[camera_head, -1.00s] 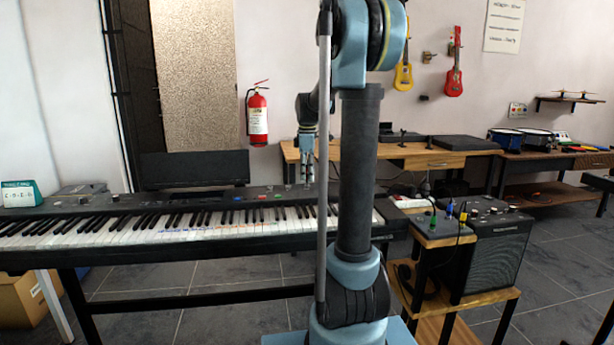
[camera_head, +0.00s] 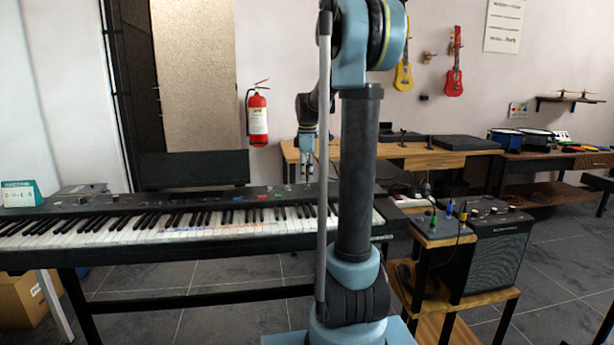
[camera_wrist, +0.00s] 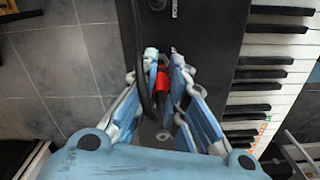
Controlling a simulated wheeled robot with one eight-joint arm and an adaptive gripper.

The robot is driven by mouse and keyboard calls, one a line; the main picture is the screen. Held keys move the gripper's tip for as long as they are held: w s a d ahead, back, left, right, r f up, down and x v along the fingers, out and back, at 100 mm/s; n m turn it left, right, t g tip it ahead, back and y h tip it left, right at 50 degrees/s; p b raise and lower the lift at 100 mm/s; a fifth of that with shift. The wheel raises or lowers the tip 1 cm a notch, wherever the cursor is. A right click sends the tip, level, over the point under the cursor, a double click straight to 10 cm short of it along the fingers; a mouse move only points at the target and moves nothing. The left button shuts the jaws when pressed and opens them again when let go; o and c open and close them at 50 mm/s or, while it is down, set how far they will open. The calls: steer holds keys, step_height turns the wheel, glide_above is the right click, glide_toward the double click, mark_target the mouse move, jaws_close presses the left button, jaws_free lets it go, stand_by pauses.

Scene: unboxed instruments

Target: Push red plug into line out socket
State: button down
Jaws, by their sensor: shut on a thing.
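My gripper (camera_wrist: 163,58) is shut on the red plug (camera_wrist: 162,84), which sits between its fingers in the wrist view. A dark cable runs beside the plug. The gripper is over the black top panel of the keyboard (camera_wrist: 212,35), left of its keys in the wrist view. In the head view my gripper (camera_head: 307,170) is small, at the keyboard's back edge behind my arm column. I cannot make out the line out socket, and I cannot tell whether the plug touches the panel.
A black amplifier (camera_head: 497,258) stands on a wooden stand at the right, beside a small box with coloured plugs (camera_head: 440,228). A wooden desk (camera_head: 405,150) is behind the keyboard. A music rest (camera_head: 194,168) rises at the keyboard's back. Tiled floor is open in front.

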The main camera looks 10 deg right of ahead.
steer(key=shift+f, duration=1)
stand_by(0.7)
steer(key=c, duration=1.6)
jaws_free()
steer(key=shift+o, duration=0.2)
